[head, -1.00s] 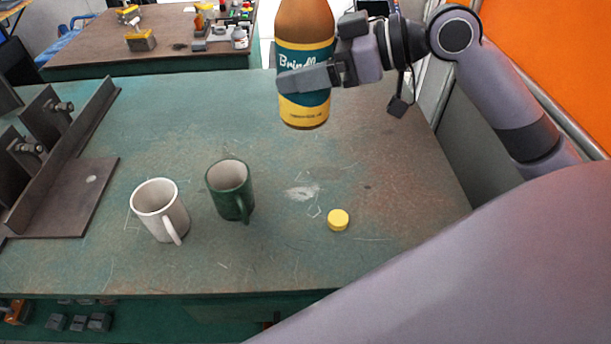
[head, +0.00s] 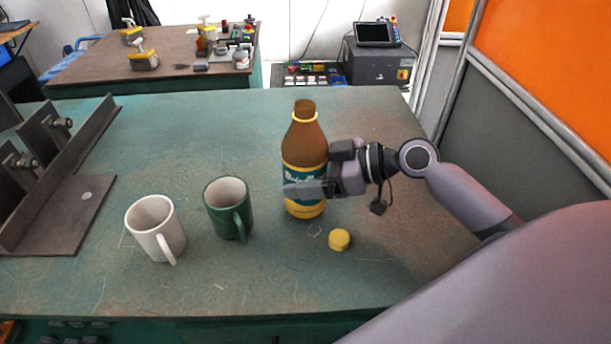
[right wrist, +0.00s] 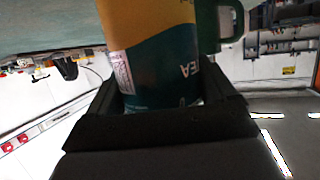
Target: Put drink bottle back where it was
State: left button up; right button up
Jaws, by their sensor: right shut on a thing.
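The drink bottle (head: 305,150) is brown with a teal and yellow label and has no cap on its neck. It is upright at the middle of the green workbench, its base at or just above the top; I cannot tell whether it touches. My right gripper (head: 310,188) is shut on the bottle around its label, from the right. In the right wrist view the label of the drink bottle (right wrist: 155,65) fills the space between the jaws. A yellow cap (head: 340,239) lies on the bench in front of the bottle. My left gripper is not in view.
A green mug (head: 228,210) and a white mug (head: 156,230) stand left of the bottle. A dark metal angle fixture (head: 65,205) takes up the bench's left end. The workbench (head: 390,265) is clear behind the bottle and at the front right.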

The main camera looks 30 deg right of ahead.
jog(key=shift+f, duration=0.4)
jog(key=o, duration=1.2)
jog(key=shift+f, duration=0.15)
jog(key=b+v, duration=0.1)
jog(key=v, duration=1.1)
